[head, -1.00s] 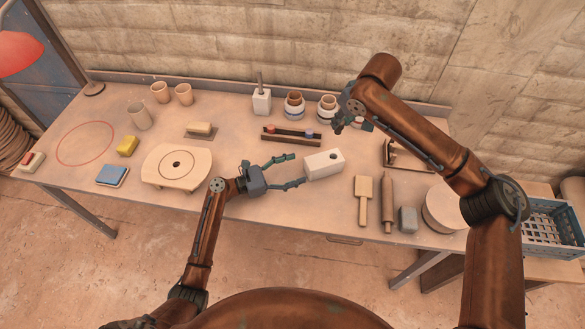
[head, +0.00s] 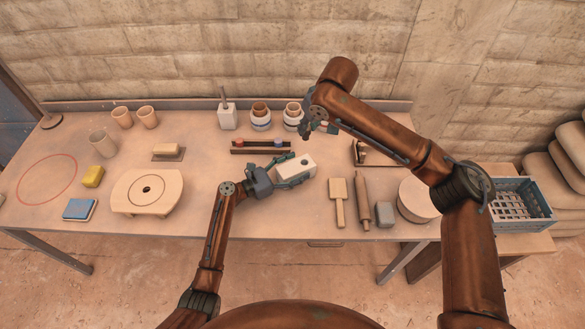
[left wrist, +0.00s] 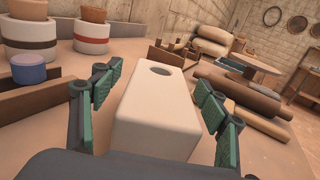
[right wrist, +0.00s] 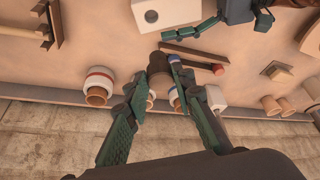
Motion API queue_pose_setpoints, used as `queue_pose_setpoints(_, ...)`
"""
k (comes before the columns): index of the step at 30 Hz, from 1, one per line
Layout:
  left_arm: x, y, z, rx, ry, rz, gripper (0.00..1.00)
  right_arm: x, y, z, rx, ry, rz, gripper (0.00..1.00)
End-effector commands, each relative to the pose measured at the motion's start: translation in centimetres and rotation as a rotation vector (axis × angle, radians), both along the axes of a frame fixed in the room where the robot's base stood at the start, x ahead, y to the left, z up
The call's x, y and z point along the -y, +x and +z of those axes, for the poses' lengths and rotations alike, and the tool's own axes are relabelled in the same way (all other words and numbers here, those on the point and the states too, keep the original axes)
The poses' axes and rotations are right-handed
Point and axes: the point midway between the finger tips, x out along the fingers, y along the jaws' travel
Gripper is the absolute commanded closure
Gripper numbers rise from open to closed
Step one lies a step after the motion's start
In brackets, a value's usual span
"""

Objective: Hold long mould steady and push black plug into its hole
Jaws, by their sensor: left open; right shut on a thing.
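The long mould (head: 306,166) is a pale block lying on the table, with a dark round hole in its top that shows in the left wrist view (left wrist: 160,69). My left gripper (head: 291,171) is open, its fingers on either side of the mould's near end; in the left wrist view a gap shows beside each finger. My right gripper (right wrist: 158,80) is shut on the dark plug (right wrist: 159,61), above the back of the table and apart from the mould. In the head view the plug is hard to make out.
A brown rack (head: 240,150) with a red plug (head: 250,144) and a blue plug (head: 278,142) lies just behind the mould. Banded jars (head: 260,119) stand farther back. A wooden mallet (head: 338,200) and a rolling pin (head: 361,200) lie to the right.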

Motion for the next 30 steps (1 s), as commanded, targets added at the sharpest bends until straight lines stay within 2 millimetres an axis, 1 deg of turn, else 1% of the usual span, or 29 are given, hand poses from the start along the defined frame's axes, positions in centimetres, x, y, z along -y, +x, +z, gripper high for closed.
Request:
queue_pose_setpoints(4, -0.01, 0.00, 0.01, 0.000, 0.000, 0.000, 0.33, -0.01, 0.00, 0.01, 0.000, 0.000, 0.000, 0.95)
queue_pose_setpoints(30, -0.06, 0.00, 0.01, 0.000, 0.000, 0.001, 0.92, -0.01, 0.00, 0.01, 0.000, 0.000, 0.000, 0.95)
